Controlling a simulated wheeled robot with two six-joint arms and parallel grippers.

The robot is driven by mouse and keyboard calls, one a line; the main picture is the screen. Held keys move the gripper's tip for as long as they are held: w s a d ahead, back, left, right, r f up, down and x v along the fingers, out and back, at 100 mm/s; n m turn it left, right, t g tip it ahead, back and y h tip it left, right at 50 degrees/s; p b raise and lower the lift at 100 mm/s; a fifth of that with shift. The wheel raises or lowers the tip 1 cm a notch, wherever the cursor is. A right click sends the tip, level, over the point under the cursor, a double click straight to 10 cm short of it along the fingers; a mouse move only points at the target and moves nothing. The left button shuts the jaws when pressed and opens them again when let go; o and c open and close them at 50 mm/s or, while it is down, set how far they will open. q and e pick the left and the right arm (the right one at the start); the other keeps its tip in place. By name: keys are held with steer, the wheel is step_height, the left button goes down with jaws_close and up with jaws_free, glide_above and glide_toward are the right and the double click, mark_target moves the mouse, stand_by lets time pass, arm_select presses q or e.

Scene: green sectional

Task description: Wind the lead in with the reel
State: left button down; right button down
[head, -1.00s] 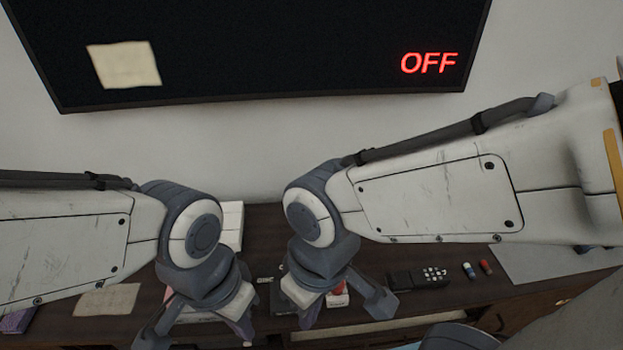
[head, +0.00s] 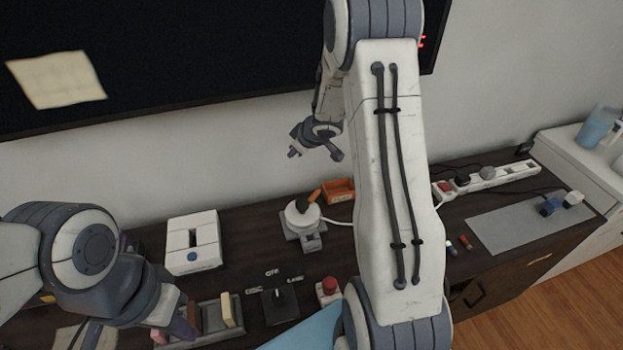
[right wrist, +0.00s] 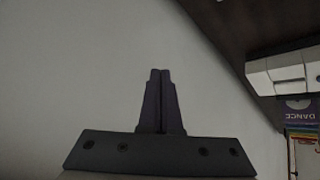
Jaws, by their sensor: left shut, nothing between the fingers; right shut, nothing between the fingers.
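The reel (head: 301,214) is a white round drum with an orange and dark handle, on a grey base on the dark cabinet top. A white lead (head: 338,221) runs from it to the right and passes behind my right arm; its far end is hidden. My right gripper (head: 312,150) is above and behind the reel, near the wall, apart from it. In the right wrist view its fingers (right wrist: 160,75) are together and empty. My left gripper (head: 180,326) is low at the left, over the tray area, shut and away from the reel.
An orange bin (head: 339,190) is behind the reel. A white slotted box (head: 193,245), a tray with bars (head: 205,310), a lever unit (head: 279,302) and a red button (head: 328,287) stand nearby. A power strip (head: 515,172) and grey mat (head: 500,230) are at right.

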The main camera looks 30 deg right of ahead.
mark_target(317, 190)
steer(key=s+d+f+y, duration=0.3)
steer(key=s+d+f, duration=0.1)
steer(key=d+f, duration=0.3)
steer(key=shift+g, duration=0.3)
steer(key=x, duration=0.9)
steer(key=shift+a+f, duration=0.2)
steer(key=shift+f, duration=0.2)
steer(key=s, duration=0.1)
steer(key=s+d+p, duration=0.1)
steer(key=shift+s+d+r, duration=0.3)
steer(key=shift+s+d+f, duration=0.1)
steer(key=shift+s+d, duration=0.1)
steer(key=shift+s, duration=0.3)
